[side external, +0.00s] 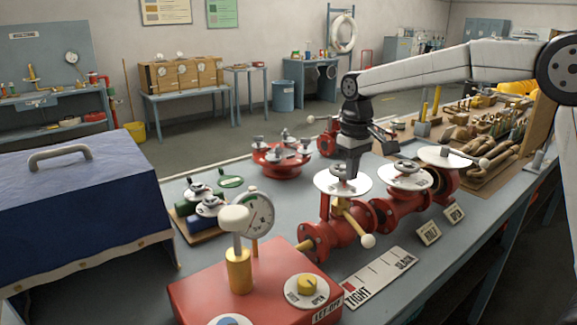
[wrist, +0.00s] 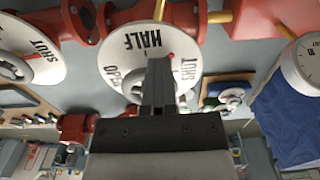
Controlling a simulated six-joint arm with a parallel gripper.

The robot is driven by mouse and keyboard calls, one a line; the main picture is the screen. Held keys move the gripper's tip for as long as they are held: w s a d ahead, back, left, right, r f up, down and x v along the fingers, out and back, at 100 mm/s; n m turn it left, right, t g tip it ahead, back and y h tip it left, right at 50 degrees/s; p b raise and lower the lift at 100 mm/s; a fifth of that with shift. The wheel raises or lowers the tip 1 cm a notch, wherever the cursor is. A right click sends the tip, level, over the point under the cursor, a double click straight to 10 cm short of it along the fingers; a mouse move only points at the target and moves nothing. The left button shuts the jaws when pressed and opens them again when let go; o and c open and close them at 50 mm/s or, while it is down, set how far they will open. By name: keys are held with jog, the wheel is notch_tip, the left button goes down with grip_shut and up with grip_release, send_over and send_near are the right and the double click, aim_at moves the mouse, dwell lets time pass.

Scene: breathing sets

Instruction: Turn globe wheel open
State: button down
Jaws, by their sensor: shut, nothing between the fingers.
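A red valve (side external: 338,232) stands on the bench with a white round dial plate (side external: 325,182) on top and a small grey wheel (side external: 344,187) at its middle. In the wrist view the dial plate (wrist: 118,42) reads OPEN, HALF and SHUT, and a red pointer tip (wrist: 170,55) shows between HALF and SHUT. My gripper (side external: 351,174) is shut and empty, pointing down at the wheel. In the wrist view its fingers (wrist: 158,75) cover much of the wheel. I cannot tell whether they touch it.
A second valve with a dial (side external: 404,177) stands just right, and a third dial (side external: 446,157) beyond. A yellow lever with a white knob (side external: 367,240) sticks out in front. A red box with a gauge (side external: 256,214) and a blue case (side external: 80,205) stand left.

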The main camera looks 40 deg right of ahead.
jog(key=shift+s+d, duration=0.15)
jog(key=shift+d, duration=0.7)
jog(key=shift+w+d, duration=0.25)
jog(key=shift+d, duration=0.65)
dwell(0.5)
jog(key=shift+s+d, duration=0.2)
jog(key=shift+s, duration=0.2)
notch_tip(320, 180, up, 6)
dwell(1.0)
jog(key=a, duration=0.2)
jog(key=a+r, duration=0.1)
jog(key=a, duration=0.1)
jog(key=shift+w+a, duration=0.1)
